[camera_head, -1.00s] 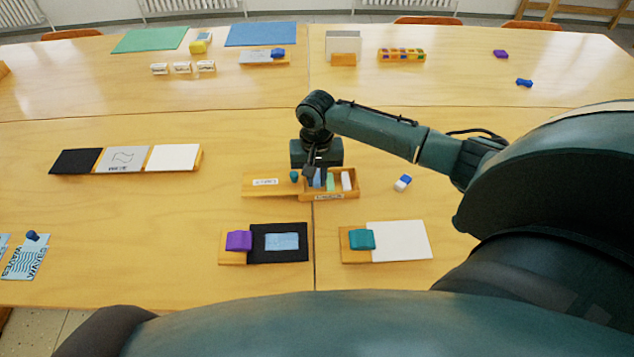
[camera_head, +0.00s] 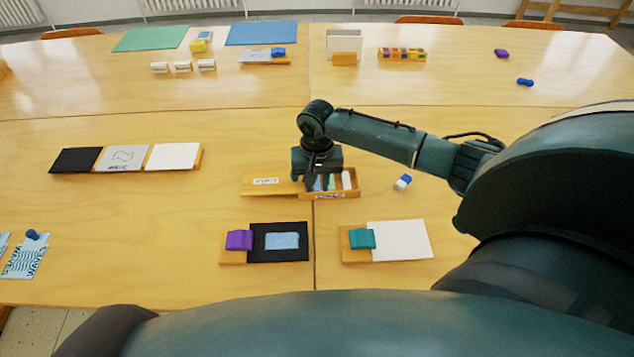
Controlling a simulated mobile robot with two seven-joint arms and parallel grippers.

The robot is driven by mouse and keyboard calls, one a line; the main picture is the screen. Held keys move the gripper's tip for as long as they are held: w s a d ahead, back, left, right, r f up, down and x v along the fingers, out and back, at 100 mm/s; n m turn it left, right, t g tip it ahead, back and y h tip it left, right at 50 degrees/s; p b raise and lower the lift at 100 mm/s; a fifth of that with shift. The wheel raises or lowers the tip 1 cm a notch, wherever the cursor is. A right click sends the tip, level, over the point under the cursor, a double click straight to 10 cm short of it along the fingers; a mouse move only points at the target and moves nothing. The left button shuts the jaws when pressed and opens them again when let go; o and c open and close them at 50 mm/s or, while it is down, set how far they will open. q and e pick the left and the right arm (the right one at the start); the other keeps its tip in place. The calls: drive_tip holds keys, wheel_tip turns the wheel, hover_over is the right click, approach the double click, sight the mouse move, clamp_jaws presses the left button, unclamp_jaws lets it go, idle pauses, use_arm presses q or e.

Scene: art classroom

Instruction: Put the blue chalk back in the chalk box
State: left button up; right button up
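The chalk box (camera_head: 335,195) is a small open wooden tray at the middle of the table, its wooden lid (camera_head: 262,188) beside it on the left. My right gripper (camera_head: 318,184) points down over the left part of the box. Its dark fingers stand apart. The blue chalk (camera_head: 317,185) shows between them, upright at the box's left compartment; the fingers partly hide it. A green chalk (camera_head: 331,182) and a white chalk (camera_head: 346,180) stand in the box to its right. My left gripper is not in view.
A blue and white eraser (camera_head: 403,182) lies right of the box. In front are a black board with a purple block (camera_head: 239,240) and a white board with a teal block (camera_head: 362,239). A three-panel board (camera_head: 124,159) lies left. The table between is clear.

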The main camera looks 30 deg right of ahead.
sight(317, 187)
wheel_tip(317, 187, up, 12)
drive_tip(key=shift+p, duration=0.45)
drive_tip(key=shift+f, duration=0.1)
